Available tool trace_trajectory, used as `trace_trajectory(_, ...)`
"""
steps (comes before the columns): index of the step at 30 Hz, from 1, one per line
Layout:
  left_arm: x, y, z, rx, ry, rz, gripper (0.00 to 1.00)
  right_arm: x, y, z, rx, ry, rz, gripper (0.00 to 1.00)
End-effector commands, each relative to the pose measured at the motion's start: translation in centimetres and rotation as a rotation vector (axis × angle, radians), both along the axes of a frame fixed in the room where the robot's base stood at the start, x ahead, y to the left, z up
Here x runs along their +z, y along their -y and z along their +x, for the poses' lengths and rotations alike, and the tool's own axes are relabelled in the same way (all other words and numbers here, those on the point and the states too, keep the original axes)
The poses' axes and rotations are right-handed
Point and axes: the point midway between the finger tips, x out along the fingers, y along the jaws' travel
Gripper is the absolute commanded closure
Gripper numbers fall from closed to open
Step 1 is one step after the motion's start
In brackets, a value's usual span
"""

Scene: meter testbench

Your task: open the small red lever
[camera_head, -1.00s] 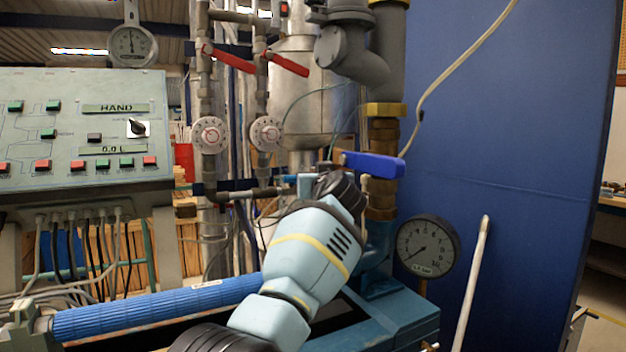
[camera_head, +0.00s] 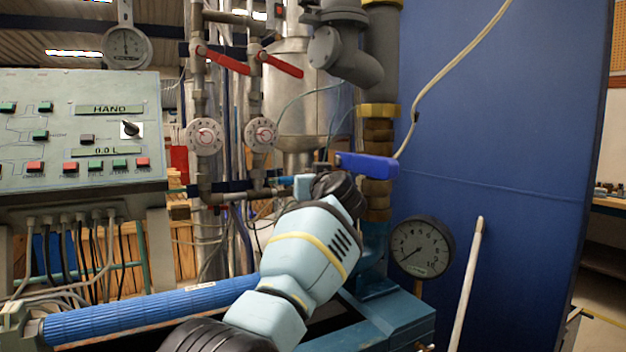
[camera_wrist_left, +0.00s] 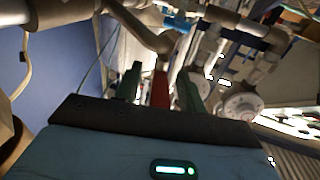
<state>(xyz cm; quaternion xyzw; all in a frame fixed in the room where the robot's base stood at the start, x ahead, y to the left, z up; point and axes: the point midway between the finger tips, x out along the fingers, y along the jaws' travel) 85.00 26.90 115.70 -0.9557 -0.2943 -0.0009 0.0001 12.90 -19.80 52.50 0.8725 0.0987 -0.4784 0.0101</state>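My left arm (camera_head: 305,250) reaches up from the bottom in the head view. Its gripper is hidden there behind its own wrist, in front of the pipes below the dials. In the left wrist view the two green fingers of my left gripper (camera_wrist_left: 159,75) stand apart. A small red lever-like piece (camera_wrist_left: 159,90) shows between them, with narrow gaps on both sides; contact cannot be made out. In the head view this piece is hidden behind my wrist. Two longer red levers, a left one (camera_head: 227,61) and a right one (camera_head: 282,65), sit higher on the pipes. My right gripper is not in view.
A blue valve handle (camera_head: 366,166) is just right of my left wrist. Round white dials (camera_head: 204,136) and vertical pipes stand behind. A pressure gauge (camera_head: 420,247) is at lower right, a control panel (camera_head: 80,130) at left, a blue roller (camera_head: 150,308) below.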

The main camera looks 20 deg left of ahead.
Motion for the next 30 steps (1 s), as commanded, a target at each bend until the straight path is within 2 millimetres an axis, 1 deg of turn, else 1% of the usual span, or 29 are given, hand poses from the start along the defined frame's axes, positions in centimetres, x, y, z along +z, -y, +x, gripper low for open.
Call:
trace_trajectory(7,-0.1,0.1,-0.2,0.000,-0.001,0.000,0.60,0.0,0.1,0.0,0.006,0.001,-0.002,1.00)
trace_trajectory(11,-0.1,0.5,-0.6,0.001,0.001,0.001,0.60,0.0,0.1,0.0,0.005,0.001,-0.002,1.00)
trace_trajectory(18,-0.2,1.5,-2.2,0.001,0.000,-0.002,0.60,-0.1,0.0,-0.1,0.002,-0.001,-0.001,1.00)
trace_trajectory(30,-0.1,3.8,-5.5,0.000,0.000,0.000,0.60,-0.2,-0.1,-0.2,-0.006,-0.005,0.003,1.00)
